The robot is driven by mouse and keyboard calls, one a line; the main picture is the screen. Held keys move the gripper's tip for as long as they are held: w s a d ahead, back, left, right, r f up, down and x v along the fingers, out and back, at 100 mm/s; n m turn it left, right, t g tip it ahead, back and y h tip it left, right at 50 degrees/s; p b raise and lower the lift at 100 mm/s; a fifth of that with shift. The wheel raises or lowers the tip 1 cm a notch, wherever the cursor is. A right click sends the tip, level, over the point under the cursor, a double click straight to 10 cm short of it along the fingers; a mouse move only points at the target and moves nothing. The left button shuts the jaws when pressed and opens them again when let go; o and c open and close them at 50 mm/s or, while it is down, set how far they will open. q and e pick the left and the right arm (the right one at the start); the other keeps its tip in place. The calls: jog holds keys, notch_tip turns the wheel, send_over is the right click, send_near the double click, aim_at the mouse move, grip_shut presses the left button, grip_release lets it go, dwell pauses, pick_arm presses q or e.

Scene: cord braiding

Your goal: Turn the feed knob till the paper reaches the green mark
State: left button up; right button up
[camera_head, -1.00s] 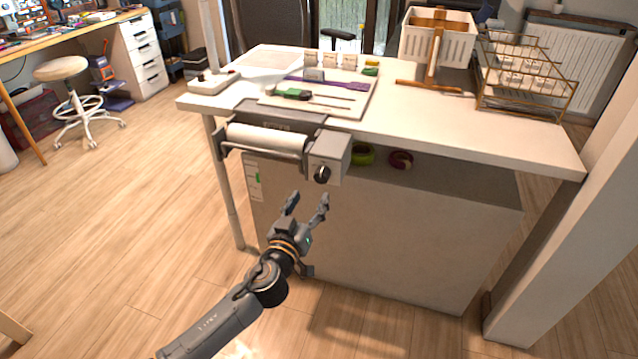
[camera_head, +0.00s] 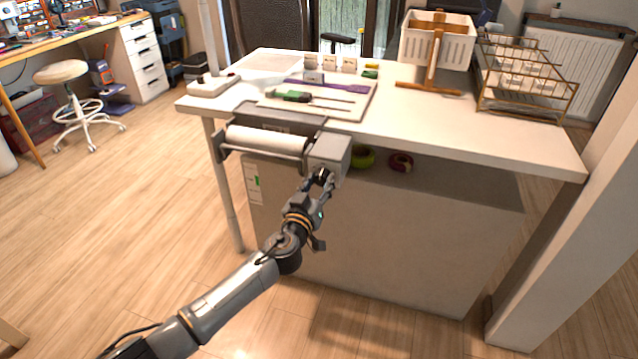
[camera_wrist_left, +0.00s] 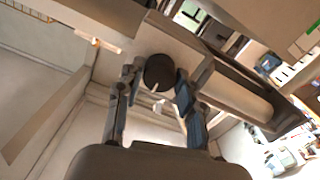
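The feed knob (camera_wrist_left: 158,72) is a dark round knob with a pale line, on the grey end box (camera_head: 329,152) of the roller unit. The white paper roll (camera_head: 265,139) lies left of the box and also shows in the wrist view (camera_wrist_left: 240,97). A white strip with a green mark (camera_head: 257,183) hangs below the roll. My left gripper (camera_head: 323,180) is at the knob, its fingers apart on either side of it; whether they touch it is unclear. In the head view the gripper mostly hides the knob. My right gripper is not in view.
The roller unit is mounted at the front edge of the white table (camera_head: 450,135). A board with a green-handled tool (camera_head: 292,96), a white basket (camera_head: 436,40) and a wire rack (camera_head: 525,85) stand on top. Tape rolls (camera_head: 401,162) sit on the shelf below.

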pick_arm(q)
jog(key=c, duration=0.5)
jog(key=shift+m, duration=0.3)
